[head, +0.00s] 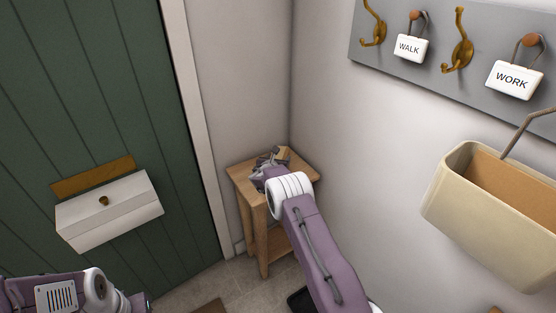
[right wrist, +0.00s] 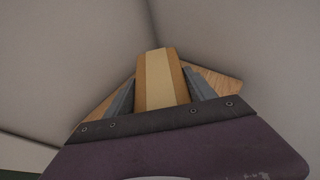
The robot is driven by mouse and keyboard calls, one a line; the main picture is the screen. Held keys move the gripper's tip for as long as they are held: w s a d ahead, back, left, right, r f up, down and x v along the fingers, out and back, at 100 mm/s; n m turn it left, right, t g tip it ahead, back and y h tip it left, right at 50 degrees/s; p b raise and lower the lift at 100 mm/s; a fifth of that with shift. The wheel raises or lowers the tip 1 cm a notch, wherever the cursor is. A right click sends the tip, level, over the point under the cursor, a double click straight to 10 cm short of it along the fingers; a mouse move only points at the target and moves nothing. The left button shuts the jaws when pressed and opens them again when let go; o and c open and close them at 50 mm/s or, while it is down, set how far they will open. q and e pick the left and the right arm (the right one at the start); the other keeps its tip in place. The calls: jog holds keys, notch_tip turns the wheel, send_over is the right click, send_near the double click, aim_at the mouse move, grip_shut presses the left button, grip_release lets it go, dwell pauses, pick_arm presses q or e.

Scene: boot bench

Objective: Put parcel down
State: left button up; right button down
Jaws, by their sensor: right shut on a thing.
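The parcel (right wrist: 160,80) is a brown box with a pale tape strip down its middle. In the right wrist view it sits between the two grey fingers of my right gripper (right wrist: 160,92), which is shut on it. In the head view my right gripper (head: 268,163) is over the small wooden table (head: 240,178) in the corner, and it mostly hides the parcel (head: 285,153). I cannot tell whether the parcel touches the table top. My left arm's end shows at the bottom left of the head view; its fingers are not clear.
A green door with a white letter box (head: 108,211) stands left of the table. On the right wall are a grey hook rail (head: 440,48) with WALK and WORK tags and a cream hanging bin (head: 480,215). Walls close in behind the table.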

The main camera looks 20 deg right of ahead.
jog(key=shift+f, duration=0.25)
jog(key=shift+c, duration=2.2)
grip_release()
jog(key=shift+r, duration=0.1)
jog(key=shift+o, duration=1)
jog(key=shift+s+a, duration=0.1)
jog(key=v, duration=0.8)
jog(key=shift+s+a+r+b, duration=0.15)
jog(key=shift+s+a+b, duration=0.15)
jog(key=shift+b, duration=0.15)
jog(key=shift+d, duration=0.1)
